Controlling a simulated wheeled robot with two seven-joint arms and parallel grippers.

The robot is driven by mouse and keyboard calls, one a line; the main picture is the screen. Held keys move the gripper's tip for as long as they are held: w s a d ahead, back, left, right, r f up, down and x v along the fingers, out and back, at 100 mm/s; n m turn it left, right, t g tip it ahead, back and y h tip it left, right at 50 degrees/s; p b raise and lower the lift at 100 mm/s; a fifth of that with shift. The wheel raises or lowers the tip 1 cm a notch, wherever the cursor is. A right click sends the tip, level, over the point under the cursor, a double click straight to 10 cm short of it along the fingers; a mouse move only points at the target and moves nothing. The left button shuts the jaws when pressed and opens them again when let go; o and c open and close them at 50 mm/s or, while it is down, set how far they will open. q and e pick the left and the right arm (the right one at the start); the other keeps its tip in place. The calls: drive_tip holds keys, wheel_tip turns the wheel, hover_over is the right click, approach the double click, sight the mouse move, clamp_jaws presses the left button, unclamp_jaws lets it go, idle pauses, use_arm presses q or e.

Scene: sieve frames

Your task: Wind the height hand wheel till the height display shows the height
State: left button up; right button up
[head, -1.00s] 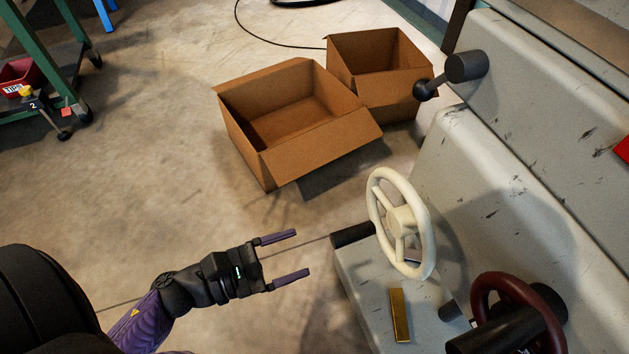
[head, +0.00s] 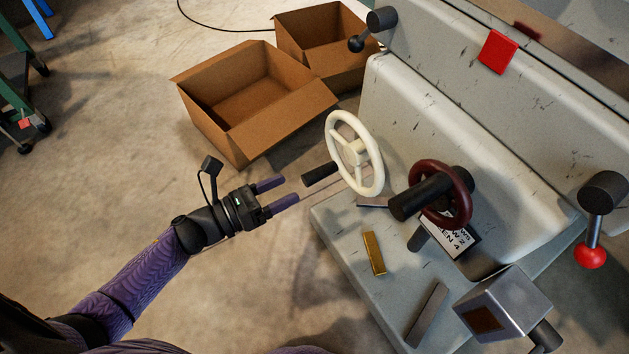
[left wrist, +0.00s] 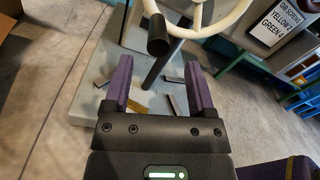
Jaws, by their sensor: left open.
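A white hand wheel (head: 354,153) with a black handle (head: 320,174) stands on the left side of the grey machine. A dark red hand wheel (head: 459,196) with a thick black handle (head: 421,197) is to its right. I cannot tell which is the height wheel. A grey metal box with a dark window (head: 487,318) sits at the front; no height reading is legible. My left gripper (head: 290,190) is open and empty, just left of the white wheel's handle. In the left wrist view that handle (left wrist: 158,36) shows beyond the fingers, apart from them. My right gripper is out of view.
A brass block (head: 374,253) and a grey bar (head: 427,314) lie on the machine's ledge. A printed label (head: 456,240) is partly hidden behind the red wheel. A red-knobbed lever (head: 591,254) is at right. Open cardboard boxes (head: 240,140) stand on the floor behind.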

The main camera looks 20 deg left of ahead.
sight(304, 181)
use_arm(q)
drive_tip(key=b+x, duration=0.1)
drive_tip(key=x, duration=0.6)
drive_tip(key=shift+w+f+b, duration=0.1)
drive_tip(key=shift+f+b, duration=0.1)
drive_tip(key=shift+b, duration=0.15)
drive_tip(key=shift+w+d+r, duration=0.1)
drive_tip(key=shift+w, duration=0.1)
drive_tip(key=shift+c, duration=0.3)
clamp_jaws()
